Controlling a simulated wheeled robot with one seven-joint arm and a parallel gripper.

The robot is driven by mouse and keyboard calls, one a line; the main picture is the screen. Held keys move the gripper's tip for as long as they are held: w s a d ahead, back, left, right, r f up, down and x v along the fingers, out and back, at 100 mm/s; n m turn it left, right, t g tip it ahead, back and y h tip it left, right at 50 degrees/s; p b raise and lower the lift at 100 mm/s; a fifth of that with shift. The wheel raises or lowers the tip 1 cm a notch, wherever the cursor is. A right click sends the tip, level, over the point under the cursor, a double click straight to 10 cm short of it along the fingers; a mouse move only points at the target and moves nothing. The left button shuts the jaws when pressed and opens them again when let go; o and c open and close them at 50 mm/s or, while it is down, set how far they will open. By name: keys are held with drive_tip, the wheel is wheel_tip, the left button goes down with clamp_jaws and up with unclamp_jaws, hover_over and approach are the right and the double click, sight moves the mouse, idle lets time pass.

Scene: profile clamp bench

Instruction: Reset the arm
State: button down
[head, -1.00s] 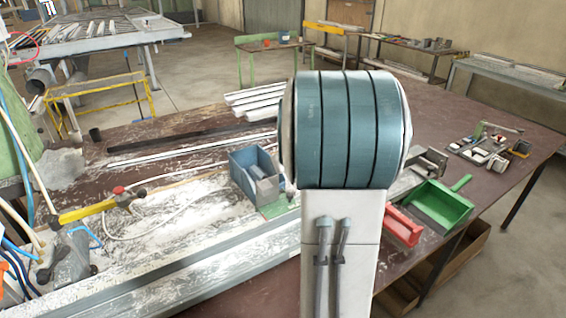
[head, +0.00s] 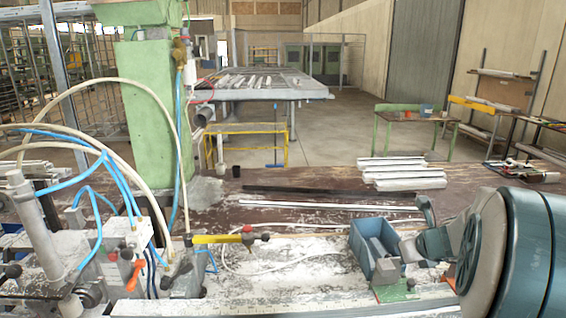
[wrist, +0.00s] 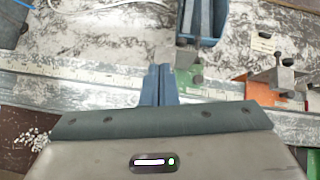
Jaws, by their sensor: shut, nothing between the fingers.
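My gripper (wrist: 158,85) shows in the wrist view with its two blue-grey fingers together and nothing between them. It is above the metal rail with a measuring scale (wrist: 80,78). In the head view my arm fills the lower right, and I cannot make out the fingertips there.
A blue bin (head: 372,246) stands on the bench behind the rail; it also shows in the wrist view (wrist: 216,38). A green plate (wrist: 190,76) and an orange block (wrist: 252,92) are right of the fingers. White profiles (head: 400,172) lie farther back. Hoses and a clamp machine crowd the left.

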drive_tip(key=s+a+r+n+g+y, duration=0.15)
drive_tip(key=s+a+n, duration=0.35)
drive_tip(key=a+n, duration=0.55)
drive_tip(key=s+a+f+n+g+h+b, duration=0.1)
drive_tip(key=s+a+n, duration=0.3)
drive_tip(key=s+n, duration=0.5)
drive_tip(key=s+a+f+n+g+h+b, duration=0.1)
drive_tip(key=s+a+f+n+g, duration=0.1)
drive_tip(key=s+n, duration=0.6)
drive_tip(key=shift+s+a+f+n+g, duration=0.15)
drive_tip(key=shift+s+a+n+g, duration=0.25)
drive_tip(key=shift+a+n, duration=1.6)
drive_tip(key=shift+d+n, duration=0.85)
